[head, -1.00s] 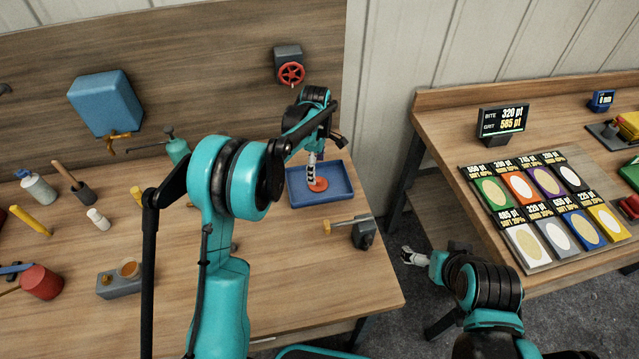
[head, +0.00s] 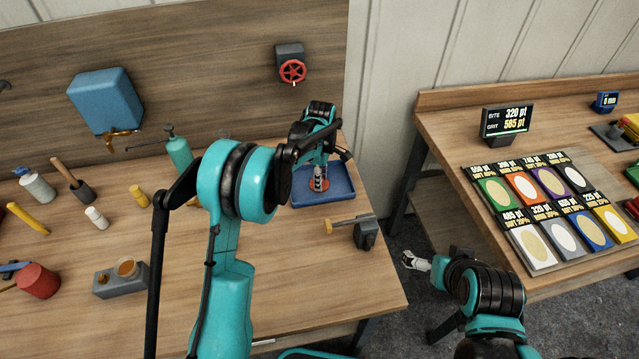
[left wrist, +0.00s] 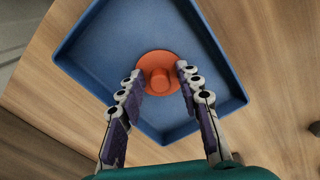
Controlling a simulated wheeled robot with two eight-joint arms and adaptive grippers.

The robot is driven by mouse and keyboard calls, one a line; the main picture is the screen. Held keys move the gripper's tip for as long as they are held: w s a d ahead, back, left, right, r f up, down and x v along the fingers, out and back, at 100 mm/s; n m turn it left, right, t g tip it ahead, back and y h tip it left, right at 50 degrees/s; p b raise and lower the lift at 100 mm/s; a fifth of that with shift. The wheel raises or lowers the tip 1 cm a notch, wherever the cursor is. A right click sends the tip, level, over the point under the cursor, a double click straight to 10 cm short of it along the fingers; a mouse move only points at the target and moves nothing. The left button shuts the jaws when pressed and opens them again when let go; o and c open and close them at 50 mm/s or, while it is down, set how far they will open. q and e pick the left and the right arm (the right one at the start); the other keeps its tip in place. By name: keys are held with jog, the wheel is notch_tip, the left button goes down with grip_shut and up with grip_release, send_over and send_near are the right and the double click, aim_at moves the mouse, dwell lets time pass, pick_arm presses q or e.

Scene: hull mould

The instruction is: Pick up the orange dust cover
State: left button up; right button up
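The orange dust cover (left wrist: 159,72) is a round disc with a raised knob in its middle. It lies in the blue tray (left wrist: 95,95). In the head view the cover (head: 312,184) is mostly hidden by my left gripper (head: 319,184). In the left wrist view my left gripper (left wrist: 160,85) is open, with one finger on each side of the cover's near part. The knob lies between and slightly beyond the fingertips, and I see no grip on it. My right gripper (head: 408,260) is low over the floor between the benches; its fingers are too small to judge.
A grey block with a yellow-ended rod (head: 366,234) stands just in front of the tray (head: 340,197). A red valve wheel (head: 293,71) is on the back panel. A green bottle (head: 179,152) stands to the left. The bench's front middle is clear.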

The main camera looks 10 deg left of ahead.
pick_arm(q)
jog(key=shift+f, duration=0.2)
jog(key=shift+c, duration=0.4)
jog(key=shift+r, duration=0.45)
grip_shut()
jog(key=r, duration=0.1)
jog(key=r+p, duration=0.2)
jog(key=r, duration=0.1)
jog(key=shift+s+d, duration=0.15)
jog(key=shift+d, duration=0.15)
jog(key=s+d+r+p, duration=0.2)
jog(key=s+d+r, duration=0.4)
jog(key=d, duration=0.2)
jog(key=shift+s+d, duration=0.25)
jog(key=shift+s, duration=0.15)
